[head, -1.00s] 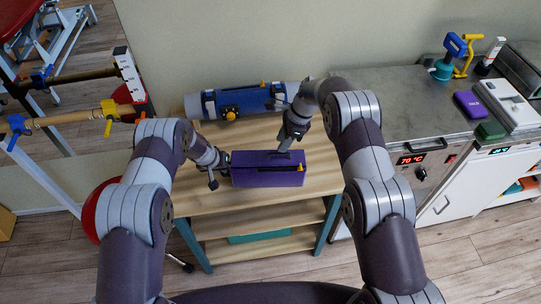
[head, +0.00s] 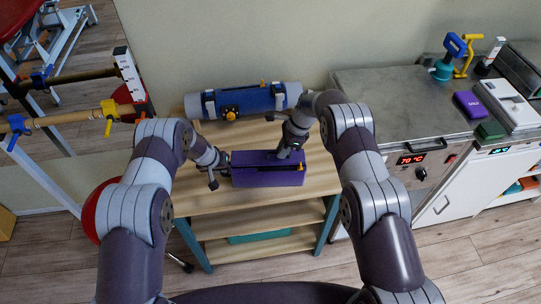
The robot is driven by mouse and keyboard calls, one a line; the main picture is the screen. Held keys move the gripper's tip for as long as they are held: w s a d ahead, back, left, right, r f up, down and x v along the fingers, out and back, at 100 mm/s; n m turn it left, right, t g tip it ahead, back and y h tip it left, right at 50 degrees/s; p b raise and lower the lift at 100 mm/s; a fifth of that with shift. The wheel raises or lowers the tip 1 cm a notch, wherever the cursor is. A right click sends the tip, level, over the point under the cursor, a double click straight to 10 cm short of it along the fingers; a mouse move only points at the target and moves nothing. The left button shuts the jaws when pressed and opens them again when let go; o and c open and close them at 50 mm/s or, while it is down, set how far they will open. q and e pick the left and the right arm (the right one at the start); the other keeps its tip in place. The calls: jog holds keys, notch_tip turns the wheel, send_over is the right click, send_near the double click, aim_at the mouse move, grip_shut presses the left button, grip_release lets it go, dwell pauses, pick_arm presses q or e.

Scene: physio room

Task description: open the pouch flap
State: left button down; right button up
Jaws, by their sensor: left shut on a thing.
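The purple pouch (head: 262,178) lies on the wooden table, its long side facing me. My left gripper (head: 224,169) is at the pouch's left end and is shut on it. My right gripper (head: 284,152) points down onto the pouch's top, right of its middle. Its fingertips are too small and dark to tell if they are open or shut. The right gripper and wrist hide part of the flap on top, which looks flat.
A blue roll with straps (head: 246,101) lies at the back of the wooden table (head: 205,205). The table's front strip is clear.

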pick_arm(q)
jog(key=shift+s+f, duration=0.1)
jog(key=shift+s, duration=0.05)
pick_arm(e)
jog(key=shift+c, duration=0.5)
jog(key=shift+w+r, duration=0.1)
jog(key=shift+w, duration=0.05)
jog(key=shift+w+r, duration=0.45)
jog(key=shift+w, duration=0.15)
jog(key=o, duration=0.5)
pick_arm(q)
jog(key=c, duration=1.2)
grip_release()
